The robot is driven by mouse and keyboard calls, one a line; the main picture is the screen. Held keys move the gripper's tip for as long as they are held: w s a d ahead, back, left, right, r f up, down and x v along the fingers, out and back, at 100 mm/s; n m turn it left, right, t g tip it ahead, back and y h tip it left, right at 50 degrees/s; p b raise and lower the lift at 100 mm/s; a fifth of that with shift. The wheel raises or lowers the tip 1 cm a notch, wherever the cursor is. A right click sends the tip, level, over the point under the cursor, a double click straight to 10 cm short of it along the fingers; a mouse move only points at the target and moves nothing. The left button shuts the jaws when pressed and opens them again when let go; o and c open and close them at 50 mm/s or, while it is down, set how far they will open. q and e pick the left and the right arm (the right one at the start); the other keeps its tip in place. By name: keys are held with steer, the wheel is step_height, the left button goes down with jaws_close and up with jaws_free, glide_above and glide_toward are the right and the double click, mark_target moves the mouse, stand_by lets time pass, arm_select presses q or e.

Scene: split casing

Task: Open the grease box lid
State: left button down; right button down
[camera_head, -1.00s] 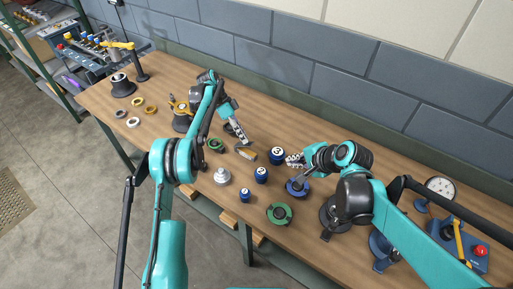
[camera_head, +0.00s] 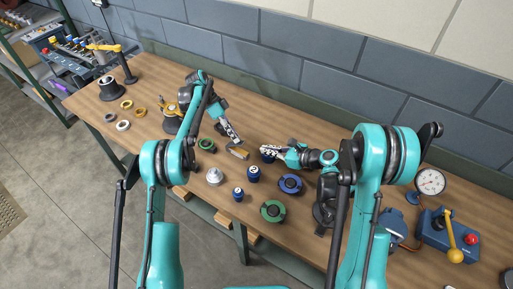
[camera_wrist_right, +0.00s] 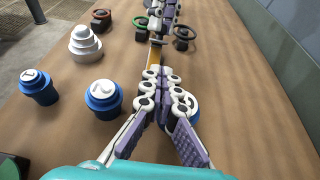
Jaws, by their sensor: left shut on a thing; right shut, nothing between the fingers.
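A small tan-yellow box-like piece (camera_head: 240,153) lies at the tips of my left gripper (camera_head: 235,143). It also shows in the right wrist view (camera_wrist_right: 154,58), with a dark end under the left fingers (camera_wrist_right: 158,38). It appears to be the grease box; its lid cannot be made out. My left gripper is shut on it. My right gripper (camera_head: 264,150) is shut and empty, its fingertips (camera_wrist_right: 160,78) pointing at the near end of the piece, close to it. Whether they touch is unclear. A blue numbered jar (camera_head: 268,158) is partly hidden beneath the right fingers.
Two more blue numbered jars (camera_head: 253,174) (camera_head: 238,194) and a silver stepped part (camera_head: 214,176) stand nearer the front edge. Blue (camera_head: 290,184) and green (camera_head: 272,211) round parts lie to the right. A dial gauge (camera_head: 430,182) stands at the far right. The wooden bench behind the grippers is clear.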

mark_target(240, 143)
steer(key=x, duration=0.9)
steer(key=shift+a+f, duration=0.1)
steer(key=shift+a, duration=0.1)
arm_select(q)
steer(key=shift+f, duration=0.1)
arm_select(e)
steer(key=shift+w+a+r+g+h, duration=0.15)
steer(key=shift+r, duration=0.25)
steer(key=shift+w+a+r+g+h, duration=0.15)
steer(key=shift+w+a+r, duration=0.05)
steer(key=shift+r, duration=0.15)
arm_select(q)
steer(key=c, duration=1.4)
jaws_free()
steer(key=shift+d, duration=0.1)
steer(key=shift+c, duration=0.2)
arm_select(e)
steer(key=shift+f, duration=0.1)
